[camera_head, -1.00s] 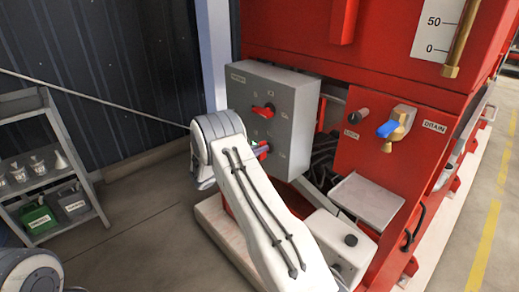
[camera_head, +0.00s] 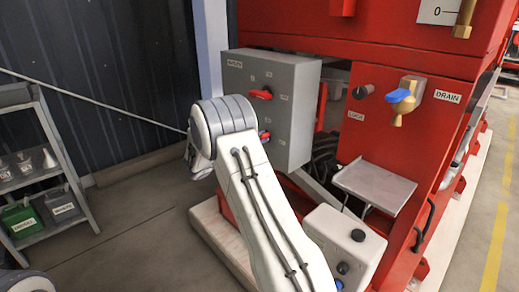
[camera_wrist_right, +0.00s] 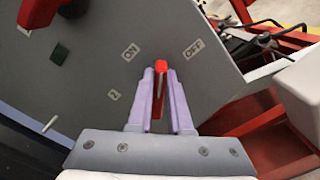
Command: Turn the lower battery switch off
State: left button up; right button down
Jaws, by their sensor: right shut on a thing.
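The lower battery switch has a red handle (camera_wrist_right: 160,68) on the grey panel face, with an ON label at its left and an OFF label at its right in the wrist view. My right gripper (camera_wrist_right: 161,85) is shut on that handle, its two pale purple fingers on either side. The handle lies between the two labels. In the head view only a small part of the lower switch (camera_head: 264,135) shows beside my white right arm, which hides most of the gripper. My left gripper is not in view.
The grey switch box (camera_head: 293,115) also carries an upper red switch (camera_head: 261,94). A red pump housing has a blue-handled drain valve (camera_head: 397,96). A small grey tray (camera_head: 375,186) juts out below it. A shelf cart (camera_head: 48,130) stands left; floor between is clear.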

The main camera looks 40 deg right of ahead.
jog(key=shift+s+f+m+b, duration=0.1)
jog(key=shift+f+m+b, duration=0.15)
jog(key=shift+m+b, duration=1.6)
jog(key=shift+s+f+m+b, duration=0.2)
jog(key=shift+m+b, duration=0.75)
jog(key=shift+b, duration=1.75)
jog(key=shift+w+f+m+b, duration=0.1)
jog(key=shift+f+m+b, duration=0.2)
jog(key=shift+m+b, duration=1.55)
jog(key=shift+n+b, duration=0.4)
jog(key=shift+n, duration=0.05)
jog(key=c, duration=0.8)
grip_release()
jog(key=shift+a, duration=0.1)
jog(key=shift+c, duration=0.2)
jog(key=shift+r, duration=0.1)
jog(key=a+p, duration=0.2)
jog(key=a, duration=0.8)
jog(key=shift+s+a, duration=0.15)
jog(key=shift+s, duration=0.3)
